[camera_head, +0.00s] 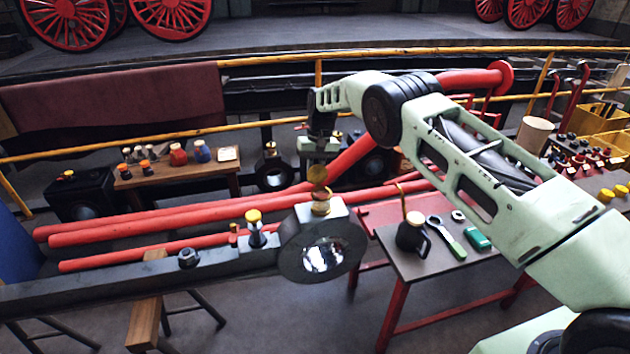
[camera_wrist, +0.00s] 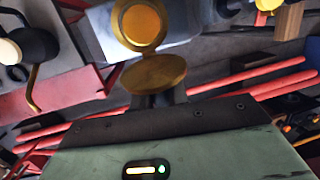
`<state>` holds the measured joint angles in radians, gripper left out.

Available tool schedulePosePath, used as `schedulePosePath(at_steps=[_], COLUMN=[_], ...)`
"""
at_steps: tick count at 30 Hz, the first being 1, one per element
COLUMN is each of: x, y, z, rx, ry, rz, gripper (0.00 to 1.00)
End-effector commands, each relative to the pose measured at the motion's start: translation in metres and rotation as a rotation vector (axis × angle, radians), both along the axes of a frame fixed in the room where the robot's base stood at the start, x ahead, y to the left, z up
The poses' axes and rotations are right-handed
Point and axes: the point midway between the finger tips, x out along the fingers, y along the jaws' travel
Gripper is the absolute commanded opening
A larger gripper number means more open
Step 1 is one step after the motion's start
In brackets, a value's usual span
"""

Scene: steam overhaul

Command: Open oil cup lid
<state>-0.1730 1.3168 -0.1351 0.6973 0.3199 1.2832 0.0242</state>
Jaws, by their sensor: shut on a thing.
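The oil cup (camera_head: 321,207) is a brass cup on top of the round dark rod end (camera_head: 318,243) in the head view. Its brass lid (camera_head: 318,175) stands raised above the cup, with its round face showing. In the wrist view the cup's round golden mouth (camera_wrist: 140,22) is uncovered, and the lid (camera_wrist: 155,74) lies between it and my gripper. My gripper (camera_head: 319,163) reaches down from above the cup. Its dark fingers (camera_wrist: 158,98) are shut on the lid's edge; the exact contact is partly hidden behind the lid.
The dark rod (camera_head: 120,283) extends left, carrying a yellow-capped fitting (camera_head: 256,232) and a nut (camera_head: 188,258). Long red rods (camera_head: 180,217) lie behind. A small table (camera_head: 440,275) at right holds a black oil can (camera_head: 411,234) and a green-handled wrench (camera_head: 447,238).

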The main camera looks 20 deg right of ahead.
Motion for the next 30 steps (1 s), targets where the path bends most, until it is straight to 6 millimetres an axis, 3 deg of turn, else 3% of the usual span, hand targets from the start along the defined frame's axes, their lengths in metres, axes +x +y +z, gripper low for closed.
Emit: schedulePosePath(at_steps=[18, 19, 21, 30], x=[-0.0023, -0.0024, -0.0024, -0.0009], y=[0.0009, 0.0008, 0.0008, 0.0003], z=[-0.0048, -0.0049, -0.0050, -0.0013], rx=[0.000, 0.000, 0.000, 0.000], ry=[0.035, 0.035, 0.035, 0.030], rz=[0.002, 0.002, 0.002, 0.001], gripper=[0.00, 0.19, 0.37, 0.37])
